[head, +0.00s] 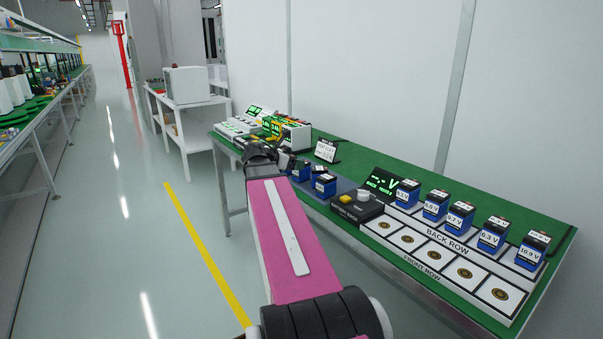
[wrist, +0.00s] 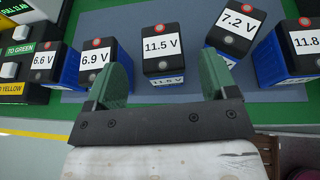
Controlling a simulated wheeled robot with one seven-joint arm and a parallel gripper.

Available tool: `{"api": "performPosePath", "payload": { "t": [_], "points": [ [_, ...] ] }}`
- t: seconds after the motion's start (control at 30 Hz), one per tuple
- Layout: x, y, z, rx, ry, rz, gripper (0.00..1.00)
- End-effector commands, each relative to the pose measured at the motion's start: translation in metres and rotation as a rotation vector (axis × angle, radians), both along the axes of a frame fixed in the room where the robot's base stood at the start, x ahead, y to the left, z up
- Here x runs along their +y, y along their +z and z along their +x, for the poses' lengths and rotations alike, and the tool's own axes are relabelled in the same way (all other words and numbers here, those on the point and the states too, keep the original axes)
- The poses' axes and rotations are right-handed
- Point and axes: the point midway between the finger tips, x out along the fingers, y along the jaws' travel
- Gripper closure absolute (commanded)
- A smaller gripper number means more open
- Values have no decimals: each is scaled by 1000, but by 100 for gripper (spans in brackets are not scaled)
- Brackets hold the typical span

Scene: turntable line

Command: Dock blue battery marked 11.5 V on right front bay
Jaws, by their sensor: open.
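The blue battery marked 11.5 V (wrist: 162,48) stands on a grey mat in the wrist view, its black top and label facing my camera. My gripper (wrist: 164,76) is open, with one green finger on each side of this battery's near part; contact cannot be told. In the head view my gripper (head: 264,152) is over the far part of the green table, and my arm hides much around it. The right front bay (head: 500,294) is the rightmost pad of the front row. It is empty, with a round gold contact.
The 6.9 V battery (wrist: 97,64) stands left of the gripper, and the 7.2 V battery (wrist: 234,36) right. The 6.6 V (wrist: 43,65) and 11.8 V (wrist: 290,45) flank them. Several batteries fill the back row (head: 447,244). A black tester (head: 357,208) stands left of the bays.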

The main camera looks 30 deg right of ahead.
Motion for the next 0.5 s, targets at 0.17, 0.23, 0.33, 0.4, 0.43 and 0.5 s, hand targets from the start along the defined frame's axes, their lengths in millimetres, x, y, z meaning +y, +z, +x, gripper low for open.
{"api": "performPosePath", "payload": {
  "t": [0.17,0.23,0.33,0.4,0.43,0.5],
  "points": [
    [-12,-8,2,0,0,1,21],
    [-21,-13,2,1,-2,1,21],
    [-34,-19,5,0,-1,1,21],
    [-42,-22,6,0,-1,1,21],
    [-43,-23,6,0,-1,1,21],
    [-45,-24,6,-1,0,1,21]
  ]
}}
